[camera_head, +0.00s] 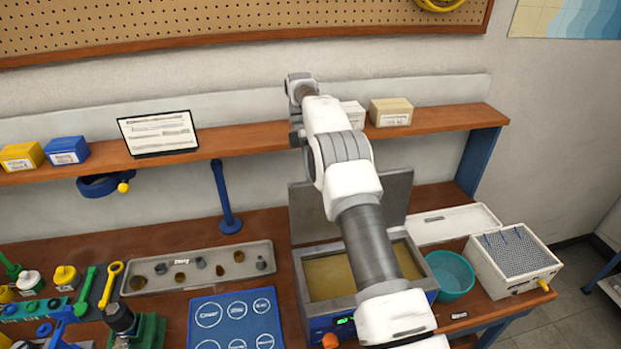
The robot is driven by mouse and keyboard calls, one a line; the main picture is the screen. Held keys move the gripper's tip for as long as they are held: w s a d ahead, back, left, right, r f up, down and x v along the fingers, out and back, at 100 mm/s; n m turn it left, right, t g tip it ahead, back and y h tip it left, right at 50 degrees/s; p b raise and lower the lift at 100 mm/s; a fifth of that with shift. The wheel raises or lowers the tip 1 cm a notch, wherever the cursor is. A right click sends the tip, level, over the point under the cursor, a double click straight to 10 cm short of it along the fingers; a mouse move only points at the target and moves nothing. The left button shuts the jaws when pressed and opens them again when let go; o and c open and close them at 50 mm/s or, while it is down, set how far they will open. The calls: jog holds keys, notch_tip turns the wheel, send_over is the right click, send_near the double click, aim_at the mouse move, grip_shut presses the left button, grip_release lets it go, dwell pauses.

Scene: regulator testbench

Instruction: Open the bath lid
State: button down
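The bath (316,312) is a blue and grey box on the bench, with a small green display on its front. Its grey lid (307,208) stands raised along the back edge, and tan contents show inside the open top. My white and grey arm crosses in front of the bath and hides the middle of the lid and of the opening. My arm's far end is above the lid, in front of the shelf. A small dark part there may be my gripper (297,137). Its fingers cannot be made out, and I cannot see whether it touches the lid.
A teal bowl (449,276) and a white box with a grid top (511,262) stand right of the bath. A grey tray (197,268) and a blue mat (237,322) lie left. A wooden shelf (250,143) runs behind, with a blue post (225,200) below it.

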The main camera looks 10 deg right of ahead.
jog(key=shift+s+f, duration=0.1)
jog(key=shift+f, duration=0.2)
jog(key=c, duration=1.1)
grip_release()
jog(key=shift+o, duration=1.3)
jog(key=shift+r, duration=0.15)
